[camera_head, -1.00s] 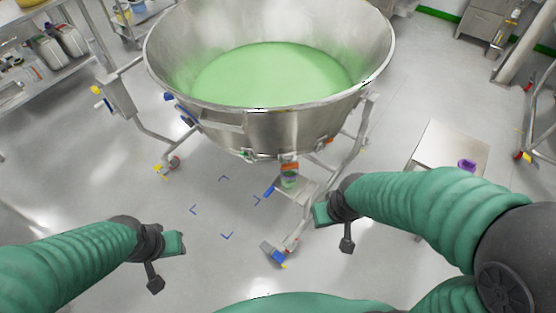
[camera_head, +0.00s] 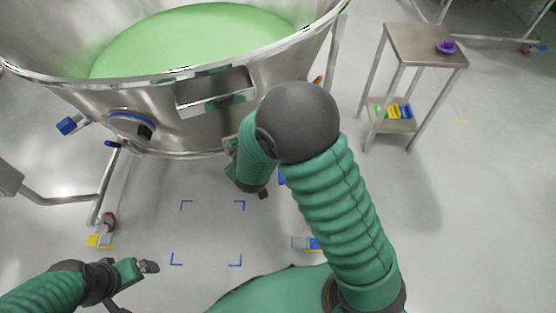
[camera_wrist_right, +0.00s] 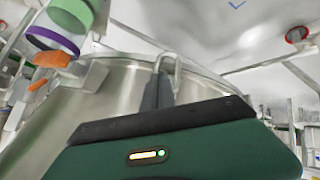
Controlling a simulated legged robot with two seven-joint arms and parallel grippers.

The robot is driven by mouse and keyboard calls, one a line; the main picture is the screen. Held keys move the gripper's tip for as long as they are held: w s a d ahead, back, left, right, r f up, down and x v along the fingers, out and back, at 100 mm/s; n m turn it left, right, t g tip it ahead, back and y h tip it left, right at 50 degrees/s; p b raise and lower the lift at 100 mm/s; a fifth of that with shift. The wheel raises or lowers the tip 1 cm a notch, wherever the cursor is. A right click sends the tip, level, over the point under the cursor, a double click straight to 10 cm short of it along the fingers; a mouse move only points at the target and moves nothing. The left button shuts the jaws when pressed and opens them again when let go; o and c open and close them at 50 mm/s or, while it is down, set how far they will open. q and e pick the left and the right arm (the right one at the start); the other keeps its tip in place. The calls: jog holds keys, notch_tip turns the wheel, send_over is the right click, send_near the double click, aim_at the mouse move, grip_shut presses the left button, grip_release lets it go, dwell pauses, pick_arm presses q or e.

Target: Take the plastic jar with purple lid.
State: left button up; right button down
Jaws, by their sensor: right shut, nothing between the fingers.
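In the right wrist view a cylindrical jar with green in it and a purple band (camera_wrist_right: 52,40) shows at the upper left, beside an orange part; the frame edge cuts it off. A small purple object (camera_head: 446,47), lid-like, lies on the side table in the head view. My right gripper (camera_wrist_right: 160,92) is shut and empty, apart from the jar, with the steel vessel behind it. In the head view my right forearm reaches to the vessel's underside and hides that jar. My left gripper (camera_head: 148,267) is at the lower left, over bare floor; its jaws are too small to read.
A large steel vessel (camera_head: 225,95) holding green powder stands on a wheeled frame close in front. The steel side table (camera_head: 415,42) at the right has yellow and blue items (camera_head: 398,111) on its lower shelf. Blue corner marks lie on open floor below the vessel.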

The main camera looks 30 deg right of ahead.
jog(key=s+d+f+n+t+h+b, duration=0.2)
jog(key=d+f+n+h+b, duration=0.45)
jog(key=h, duration=0.55)
jog(key=shift+m, duration=0.95)
jog(key=x, duration=0.3)
jog(key=b+x, duration=0.1)
jog(key=x, duration=0.3)
jog(key=s+x, duration=0.1)
jog(key=x, duration=0.2)
jog(key=shift+w+d+f+b, duration=0.15)
jog(key=shift+d+f+b, duration=0.05)
jog(key=shift+d+b, duration=0.25)
jog(key=shift+w+d+r, duration=0.1)
jog(key=shift+w+d, duration=0.15)
pick_arm(q)
jog(key=s+x, duration=0.2)
jog(key=x, duration=0.7)
jog(key=shift+f, duration=0.55)
jog(key=shift+s, duration=0.1)
